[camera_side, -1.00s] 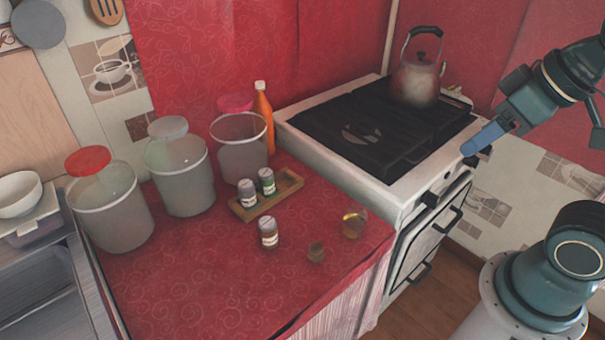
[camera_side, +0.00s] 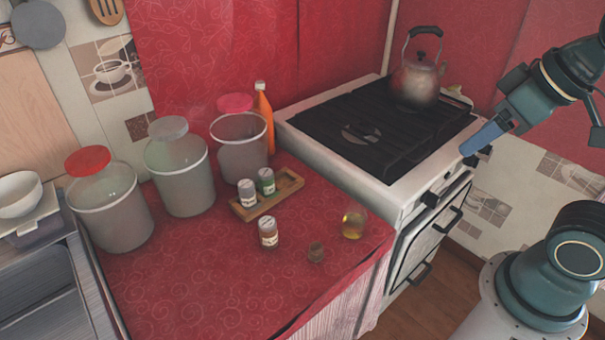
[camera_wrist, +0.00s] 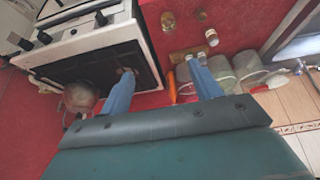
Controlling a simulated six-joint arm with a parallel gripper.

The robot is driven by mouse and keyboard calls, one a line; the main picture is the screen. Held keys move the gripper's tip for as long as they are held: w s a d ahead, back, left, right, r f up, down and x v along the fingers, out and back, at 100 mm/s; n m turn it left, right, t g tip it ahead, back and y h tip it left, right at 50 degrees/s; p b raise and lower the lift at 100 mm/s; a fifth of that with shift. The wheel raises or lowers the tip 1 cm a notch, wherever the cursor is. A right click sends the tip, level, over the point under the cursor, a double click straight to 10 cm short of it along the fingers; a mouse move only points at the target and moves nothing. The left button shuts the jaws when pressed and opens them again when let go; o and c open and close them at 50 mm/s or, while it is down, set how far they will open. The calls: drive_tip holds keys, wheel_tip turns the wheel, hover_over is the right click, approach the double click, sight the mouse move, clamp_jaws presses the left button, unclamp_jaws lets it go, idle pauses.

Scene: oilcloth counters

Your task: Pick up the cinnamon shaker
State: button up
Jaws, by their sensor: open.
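Three small shakers with white labels show in the side view, but the lettering is too small to read. One with brown contents (camera_side: 268,234), which looks most like cinnamon, stands upright on the red cloth, in front of the wooden tray (camera_side: 262,206). A greyish shaker (camera_side: 247,194) and a green one (camera_side: 267,182) stand in that tray. In the wrist view the loose shaker (camera_wrist: 211,38) appears beyond the right fingertip. My gripper (camera_side: 482,138) is open and empty, high at the right by the stove front, far from the shakers. Its two blue fingers (camera_wrist: 160,66) are spread in the wrist view.
A small brown jar (camera_side: 316,253) and a yellow glass (camera_side: 354,224) stand near the counter's right edge. Large canisters (camera_side: 182,180) and an orange bottle (camera_side: 264,120) stand behind the tray. The stove (camera_side: 372,130) with a kettle (camera_side: 416,80) lies between gripper and counter. The front cloth is clear.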

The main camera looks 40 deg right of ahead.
drive_tip(key=w, duration=0.1)
drive_tip(key=n+g, duration=0.6)
drive_tip(key=n, duration=1.5)
hover_over(266, 221)
wheel_tip(266, 221, down, 19)
drive_tip(key=shift+r, duration=0.15)
drive_tip(key=shift+f, duration=4.3)
